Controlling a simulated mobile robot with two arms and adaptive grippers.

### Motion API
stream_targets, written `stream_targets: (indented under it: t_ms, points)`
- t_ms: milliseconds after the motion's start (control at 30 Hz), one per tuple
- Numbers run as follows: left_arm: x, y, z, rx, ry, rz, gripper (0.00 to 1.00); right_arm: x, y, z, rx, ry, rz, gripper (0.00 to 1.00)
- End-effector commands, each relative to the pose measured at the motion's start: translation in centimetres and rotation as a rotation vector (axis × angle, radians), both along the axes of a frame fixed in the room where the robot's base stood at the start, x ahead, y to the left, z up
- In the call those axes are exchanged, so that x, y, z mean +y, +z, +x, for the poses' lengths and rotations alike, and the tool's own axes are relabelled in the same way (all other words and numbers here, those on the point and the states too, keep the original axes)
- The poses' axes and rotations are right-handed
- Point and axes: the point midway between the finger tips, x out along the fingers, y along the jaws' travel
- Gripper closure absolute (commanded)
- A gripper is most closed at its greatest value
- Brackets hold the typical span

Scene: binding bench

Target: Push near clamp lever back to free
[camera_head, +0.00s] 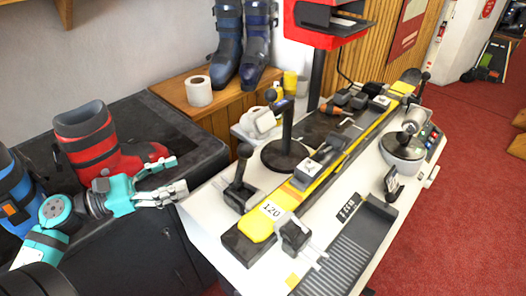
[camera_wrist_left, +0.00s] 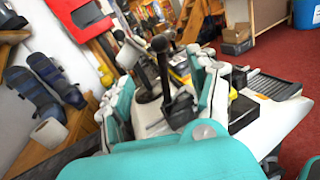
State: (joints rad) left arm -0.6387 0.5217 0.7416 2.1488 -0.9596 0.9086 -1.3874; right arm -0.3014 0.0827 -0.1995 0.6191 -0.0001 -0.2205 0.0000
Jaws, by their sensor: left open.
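The near clamp lever (camera_head: 241,179) is a black handle with a ball knob, standing nearly upright on a dark block at the near left of the bench. It also shows in the left wrist view (camera_wrist_left: 166,75), between the finger outlines. My left gripper (camera_head: 176,180), teal with grey fingers, is open and empty. It is left of the lever and apart from it, near the bench's left edge. In the left wrist view its fingers (camera_wrist_left: 160,105) spread on both sides of the lever. The yellow ski (camera_head: 330,170) lies along the bench with a "120" label at its near end.
A black post on a round base (camera_head: 285,155) stands behind the lever. A red boot (camera_head: 95,140) stands on the dark cabinet beside my left arm. A ribbed tray (camera_head: 350,255) lies at the front right of the bench. A dome-based device (camera_head: 404,146) stands further right.

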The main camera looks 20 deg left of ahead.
Motion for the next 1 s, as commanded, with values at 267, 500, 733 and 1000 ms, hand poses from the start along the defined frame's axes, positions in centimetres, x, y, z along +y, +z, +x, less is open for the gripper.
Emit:
stream_targets:
  t_ms: [267, 500, 733, 1000]
  points:
    - [-1.9, 0.5, 2.5, -0.003, 0.002, 0.002, 0.39, 0.3, 1.5, 0.0, -0.001, -0.001, 0.003, 1.00]
    - [-5.2, 0.6, 6.7, -0.003, 0.002, 0.000, 0.39, 0.5, 3.5, 0.1, -0.003, -0.001, 0.007, 1.00]
    - [-8.1, 0.5, 10.6, -0.002, 0.004, -0.002, 0.39, 0.5, 5.5, 0.2, -0.003, -0.001, 0.007, 1.00]
    - [-10.1, 0.2, 13.3, 0.000, 0.004, 0.000, 0.39, 0.5, 6.7, 0.2, -0.004, 0.000, 0.006, 1.00]
